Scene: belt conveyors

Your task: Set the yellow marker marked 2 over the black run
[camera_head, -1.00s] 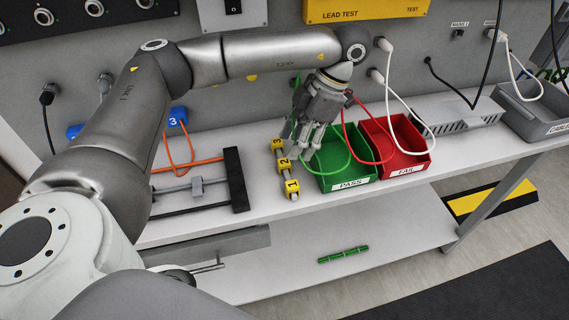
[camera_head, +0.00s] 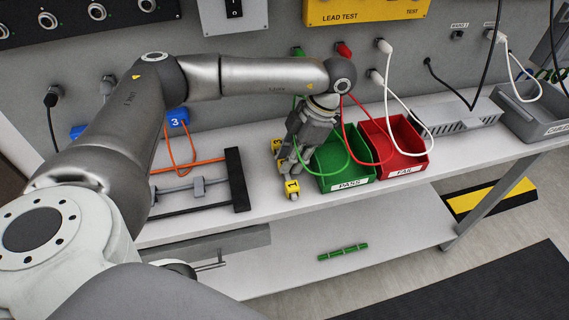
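Three yellow markers stand in a line on the bench: marker 3 (camera_head: 277,145) at the back, marker 2 (camera_head: 281,163) in the middle and marker 1 (camera_head: 291,188) at the front. Marker 2 is mostly hidden by my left gripper (camera_head: 292,162), which points down right at it. I cannot tell whether the fingers are apart or closed on it. The black run (camera_head: 190,208) is the front line of the rack at left, in front of a grey run (camera_head: 172,191) and an orange run (camera_head: 205,160). My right gripper is not in view.
A black end bar (camera_head: 237,180) stands between the runs and the markers. A green PASS bin (camera_head: 347,184) is close on the gripper's right, with a red FAIL bin (camera_head: 405,173) beyond. Green and red cables hang nearby. A green bar (camera_head: 343,252) lies on the lower shelf.

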